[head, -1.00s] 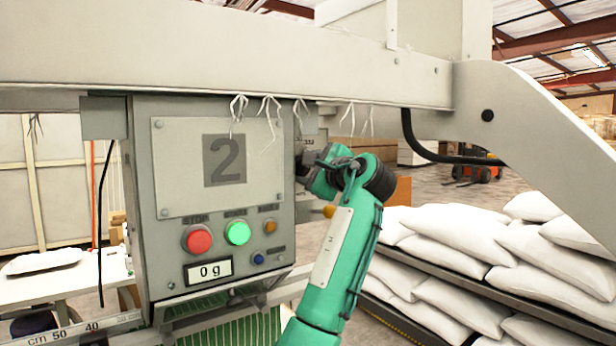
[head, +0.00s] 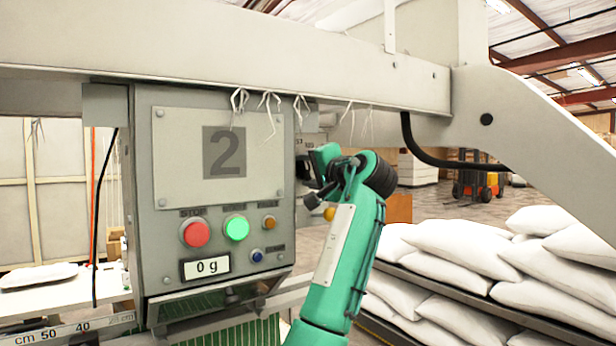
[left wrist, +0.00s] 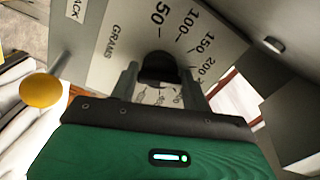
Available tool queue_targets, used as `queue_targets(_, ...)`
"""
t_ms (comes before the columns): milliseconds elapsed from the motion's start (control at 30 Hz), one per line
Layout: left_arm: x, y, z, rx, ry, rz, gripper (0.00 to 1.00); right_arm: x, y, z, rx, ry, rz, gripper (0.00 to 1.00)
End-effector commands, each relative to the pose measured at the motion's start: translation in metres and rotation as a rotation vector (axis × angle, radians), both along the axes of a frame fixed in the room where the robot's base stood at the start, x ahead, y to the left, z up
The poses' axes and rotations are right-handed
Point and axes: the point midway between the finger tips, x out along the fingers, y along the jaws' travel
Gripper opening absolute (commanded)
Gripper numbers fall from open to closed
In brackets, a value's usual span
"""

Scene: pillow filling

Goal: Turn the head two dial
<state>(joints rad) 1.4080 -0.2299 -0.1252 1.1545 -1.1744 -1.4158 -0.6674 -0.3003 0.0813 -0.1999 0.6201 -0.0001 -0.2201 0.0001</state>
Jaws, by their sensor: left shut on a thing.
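The head two box (head: 215,200) bears a grey plate with a large 2 and a display reading 0 g (head: 206,267). Its dial (left wrist: 158,66) is a dark knob on a plate marked GRAMS, with 50, 100, 150 and 200 around it, in the left wrist view. My left gripper (left wrist: 158,78) is shut on the dial, one finger on each side. In the head view my left gripper (head: 310,172) is at the box's right side, where the dial is hidden. My right gripper is not in view.
A yellow knob (left wrist: 40,90) is near the dial. Red (head: 195,233) and lit green (head: 236,228) buttons are on the front. A beam (head: 220,50) runs overhead. White sacks (head: 470,245) lie on shelves at right; a forklift (head: 477,182) is behind.

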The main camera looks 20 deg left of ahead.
Motion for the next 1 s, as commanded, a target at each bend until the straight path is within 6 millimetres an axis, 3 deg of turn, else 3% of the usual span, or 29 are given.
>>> queue_targets(400,0.0009,-0.0005,-0.0036,-0.104,-0.127,0.000,0.24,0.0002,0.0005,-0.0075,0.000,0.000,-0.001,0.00)
queue_targets(900,0.0012,-0.0004,-0.0043,-0.116,-0.139,0.001,0.24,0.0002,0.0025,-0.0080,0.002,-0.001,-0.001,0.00)
queue_targets(933,0.0012,-0.0005,-0.0044,-0.116,-0.139,0.001,0.49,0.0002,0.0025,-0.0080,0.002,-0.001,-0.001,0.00)
queue_targets(1000,0.0012,-0.0004,-0.0042,-0.116,-0.139,0.001,0.63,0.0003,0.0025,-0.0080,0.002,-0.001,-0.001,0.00)
